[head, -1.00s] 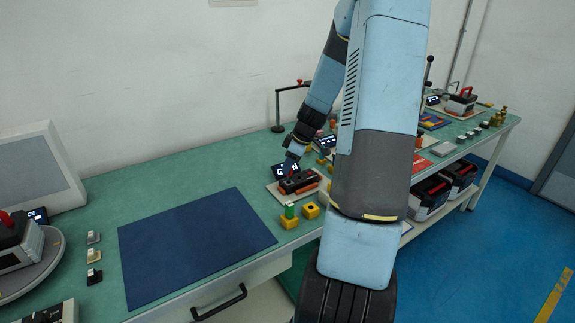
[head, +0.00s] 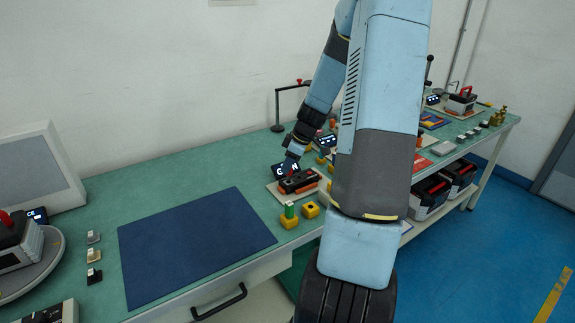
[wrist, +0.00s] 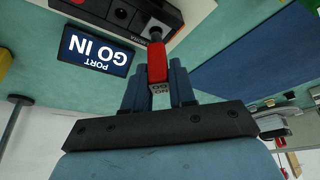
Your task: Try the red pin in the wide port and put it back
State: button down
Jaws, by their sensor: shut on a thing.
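My gripper (wrist: 158,76) is shut on the red pin (wrist: 157,62), with a blue finger on each side of it. In the wrist view the pin's dark tip is at a round opening in the black port block (wrist: 105,8); I cannot tell how deep it sits. In the head view my gripper (head: 293,154) is above the port block (head: 299,182), which has orange sides and sits on a pale plate. A small screen (wrist: 96,50) beside it reads "PORT GO IN". A yellow holder (head: 310,210) with an empty hole stands in front of the block.
Another yellow holder (head: 289,220) carries a green pin (head: 289,209) close by. A dark blue mat (head: 195,245) lies flat and clear to the left. A red-tipped stand (head: 277,110) is behind my gripper. My own arm hides part of the bench on the right.

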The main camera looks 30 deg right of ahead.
jog(key=shift+f, duration=1.2)
dwell(2.2)
jog(key=shift+r, duration=3.4)
dwell(0.9)
